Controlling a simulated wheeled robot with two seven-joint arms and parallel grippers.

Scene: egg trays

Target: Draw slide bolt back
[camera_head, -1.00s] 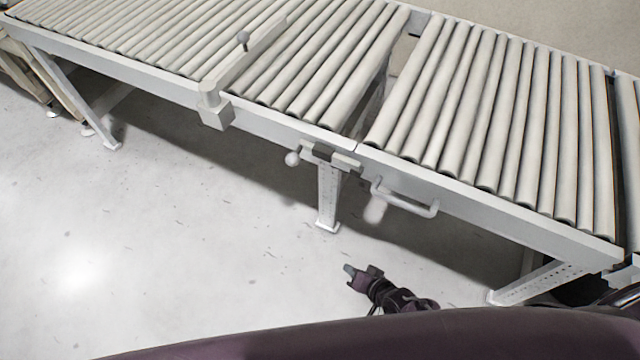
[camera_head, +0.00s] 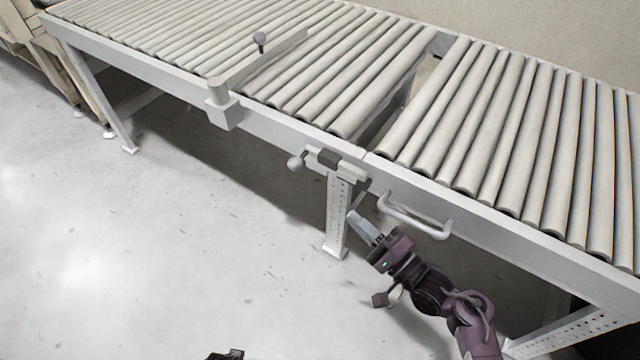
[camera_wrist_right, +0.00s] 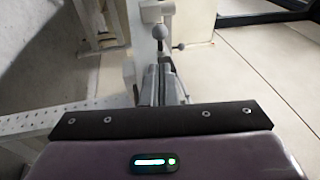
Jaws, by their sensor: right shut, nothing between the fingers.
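The slide bolt (camera_head: 336,164) is a pale bar in a dark bracket on the conveyor's front rail, beside the gap between two roller sections. Its round grey knob (camera_head: 295,163) sticks out at the left end. My right gripper (camera_head: 355,219) is shut and empty, below and right of the bolt, apart from it. Its closed fingers also show in the right wrist view (camera_wrist_right: 160,85). Beyond them there is a grey ball (camera_wrist_right: 158,32); I cannot tell which knob it is. A dark piece at the bottom edge looks like my left gripper (camera_head: 226,355); its fingers are hidden.
A white U-shaped handle (camera_head: 415,216) is on the rail right of the bolt, close to my right gripper. A perforated leg (camera_head: 338,215) stands below the bolt. A stop bar with a ball lever (camera_head: 260,39) crosses the rollers. The floor at front left is clear.

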